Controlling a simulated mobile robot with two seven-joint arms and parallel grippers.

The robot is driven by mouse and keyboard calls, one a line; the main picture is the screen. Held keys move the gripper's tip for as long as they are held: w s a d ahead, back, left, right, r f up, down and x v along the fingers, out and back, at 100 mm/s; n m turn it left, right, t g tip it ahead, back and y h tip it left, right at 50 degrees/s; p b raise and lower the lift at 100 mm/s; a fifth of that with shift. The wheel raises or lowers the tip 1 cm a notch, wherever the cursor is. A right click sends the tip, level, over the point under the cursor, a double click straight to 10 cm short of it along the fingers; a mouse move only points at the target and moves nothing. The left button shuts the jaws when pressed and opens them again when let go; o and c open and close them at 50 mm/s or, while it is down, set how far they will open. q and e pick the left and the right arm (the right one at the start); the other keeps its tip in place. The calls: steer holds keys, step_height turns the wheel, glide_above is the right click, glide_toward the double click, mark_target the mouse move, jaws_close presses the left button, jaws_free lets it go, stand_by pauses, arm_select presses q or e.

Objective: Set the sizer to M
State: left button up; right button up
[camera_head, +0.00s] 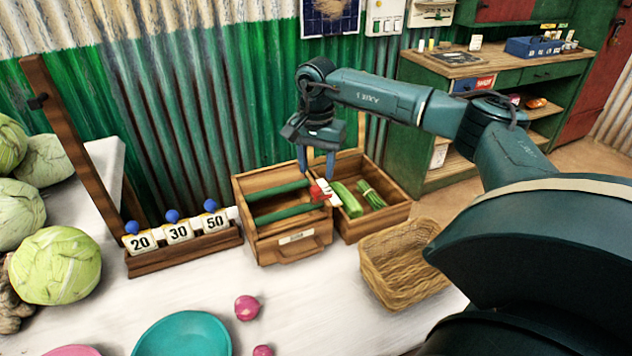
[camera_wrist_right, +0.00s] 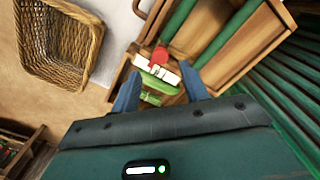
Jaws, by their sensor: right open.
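The sizer is a wooden box (camera_head: 285,250) with two green rollers (camera_head: 290,213) across its top, at the middle of the counter. A red slider (camera_head: 318,189) sits at its right edge beside a white marked strip (camera_head: 332,198). In the right wrist view the red slider (camera_wrist_right: 159,55) stands near one end of the white strip (camera_wrist_right: 158,71); the letters are too small to read. My right gripper (camera_head: 316,173) is open and points down just above the strip, its blue fingers (camera_wrist_right: 160,84) apart with nothing clearly between them. My left gripper is not in view.
A wooden crate (camera_head: 395,220) with a cucumber (camera_head: 346,200) and green beans (camera_head: 370,195) adjoins the sizer. A wicker basket (camera_head: 398,275) stands in front right. Number tags (camera_head: 178,231) stand in a rack at left. Cabbages, a teal bowl (camera_head: 185,335) and pink radishes lie nearer.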

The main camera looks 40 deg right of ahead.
mark_target(316, 187)
steer(key=shift+f, duration=2.65)
steer(key=shift+c, duration=0.6)
jaws_close()
